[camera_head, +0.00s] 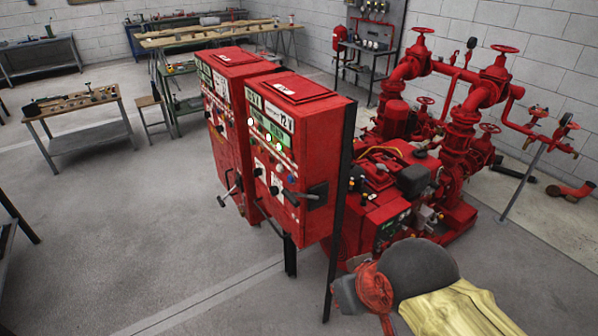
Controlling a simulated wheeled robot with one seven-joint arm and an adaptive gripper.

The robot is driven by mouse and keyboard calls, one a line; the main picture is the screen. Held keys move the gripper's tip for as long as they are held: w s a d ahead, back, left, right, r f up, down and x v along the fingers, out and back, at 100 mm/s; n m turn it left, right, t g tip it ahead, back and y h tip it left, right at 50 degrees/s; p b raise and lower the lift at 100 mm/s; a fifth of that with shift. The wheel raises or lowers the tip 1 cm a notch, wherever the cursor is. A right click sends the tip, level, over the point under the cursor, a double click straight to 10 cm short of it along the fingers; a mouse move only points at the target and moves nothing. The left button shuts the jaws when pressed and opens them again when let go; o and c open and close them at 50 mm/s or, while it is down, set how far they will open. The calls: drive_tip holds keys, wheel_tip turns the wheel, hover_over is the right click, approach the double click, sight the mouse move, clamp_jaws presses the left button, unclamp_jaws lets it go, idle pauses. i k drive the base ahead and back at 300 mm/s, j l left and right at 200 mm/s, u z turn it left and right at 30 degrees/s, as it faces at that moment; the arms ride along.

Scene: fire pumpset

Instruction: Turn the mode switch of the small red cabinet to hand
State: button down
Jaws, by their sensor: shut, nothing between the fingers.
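Two red cabinets stand side by side near the middle: a nearer one (316,140) and a farther one (232,62) to its left. I cannot tell surely which is the small one. The nearer cabinet's front has lit lamps, white and green labels, small knobs and a dark lever (300,195) by a black box. The farther one has a similar panel, partly hidden, with a lever (228,196) low down. The mode switch and its setting are too small to make out. I see no gripper fingers.
Red pumps and pipes (462,115) fill the right side. A black post (340,215) stands beside the nearer cabinet. A grey and yellow rounded body (420,270) blocks the lower right. Workbenches (85,104) stand at left and back. The floor left of the cabinets is clear.

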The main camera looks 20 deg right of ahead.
sight(257, 172)
drive_tip(key=i+j, duration=0.15)
drive_tip(key=j, duration=0.2)
drive_tip(key=i+j, duration=0.1)
drive_tip(key=j, duration=0.3)
drive_tip(key=i+j+z, duration=0.1)
drive_tip(key=j, duration=0.25)
drive_tip(key=i+j, duration=0.15)
drive_tip(key=j, duration=0.25)
drive_tip(key=i+j, duration=0.15)
drive_tip(key=j, duration=0.2)
drive_tip(key=z, duration=0.05)
